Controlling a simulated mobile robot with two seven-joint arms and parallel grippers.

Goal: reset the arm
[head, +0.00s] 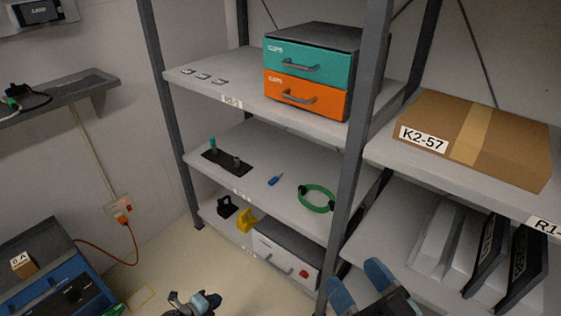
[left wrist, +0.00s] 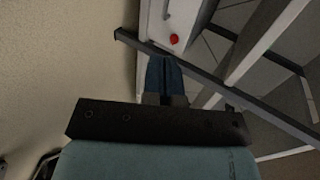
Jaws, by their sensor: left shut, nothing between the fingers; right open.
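My left gripper (head: 208,300) is low at the bottom edge of the head view, over the pale floor in front of the shelf rack. Its blue fingers are together and empty, and they also show in the left wrist view (left wrist: 165,75). My right gripper (head: 360,284) is at the bottom edge, right of the middle, in front of the rack. Its two blue fingers stand apart with nothing visible between them. Most of both arms is out of view.
A rack post (head: 352,150) rises close behind my right gripper. A white drawer box (head: 287,252) with a red button sits on the bottom shelf; the button shows ahead of the left fingers. A blue case (head: 60,285) stands left. Floor (head: 165,265) between is open.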

